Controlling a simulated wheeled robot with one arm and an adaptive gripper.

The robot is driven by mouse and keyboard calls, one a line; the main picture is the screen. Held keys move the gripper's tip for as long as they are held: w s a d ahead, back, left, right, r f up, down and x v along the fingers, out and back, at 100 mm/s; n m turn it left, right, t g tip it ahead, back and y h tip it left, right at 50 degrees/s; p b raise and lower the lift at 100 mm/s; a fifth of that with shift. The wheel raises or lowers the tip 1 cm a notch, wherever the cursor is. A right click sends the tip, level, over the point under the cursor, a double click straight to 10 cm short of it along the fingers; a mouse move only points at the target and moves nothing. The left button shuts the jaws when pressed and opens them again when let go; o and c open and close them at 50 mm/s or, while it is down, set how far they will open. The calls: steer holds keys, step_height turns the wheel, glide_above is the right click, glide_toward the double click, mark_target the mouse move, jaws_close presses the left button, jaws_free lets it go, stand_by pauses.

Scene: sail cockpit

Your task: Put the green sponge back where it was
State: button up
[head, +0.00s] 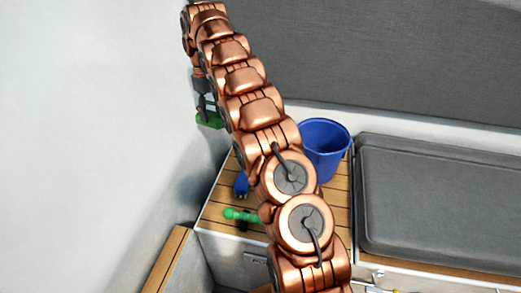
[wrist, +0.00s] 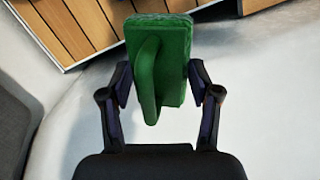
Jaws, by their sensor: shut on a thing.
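The green sponge (wrist: 175,75) is a block with a raised green loop or handle on its near face. It fills the middle of the wrist view. My gripper (wrist: 163,88) is shut on it, with one dark finger at each side. In the head view my gripper (head: 207,108) hangs at the upper left, beside the white wall. The sponge (head: 209,120) shows there as a green patch under the fingers, partly hidden by my arm. It is held in the air, apart from the wooden top.
A slatted wooden top (head: 216,210) carries a blue bucket (head: 325,150), a small blue thing (head: 241,184) and a green thing with a rounded end (head: 240,215). A dark grey cushion (head: 440,205) lies at the right. My arm hides part of the top.

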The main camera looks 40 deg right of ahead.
steer(key=shift+w+d+f+n+t+h, duration=1.15)
steer(key=shift+d+n, duration=0.75)
steer(key=shift+d, duration=7.65)
steer(key=shift+t, duration=0.55)
steer(key=s+x, duration=0.1)
steer(key=x, duration=0.6)
steer(key=s+a+x, duration=0.1)
steer(key=x, duration=0.6)
steer(key=s+a+f+b+x, duration=0.1)
steer(key=x, duration=0.7)
steer(key=shift+s+a+r, duration=0.1)
steer(key=shift+s+a, duration=0.1)
steer(key=shift+a, duration=0.05)
steer(key=o, duration=1)
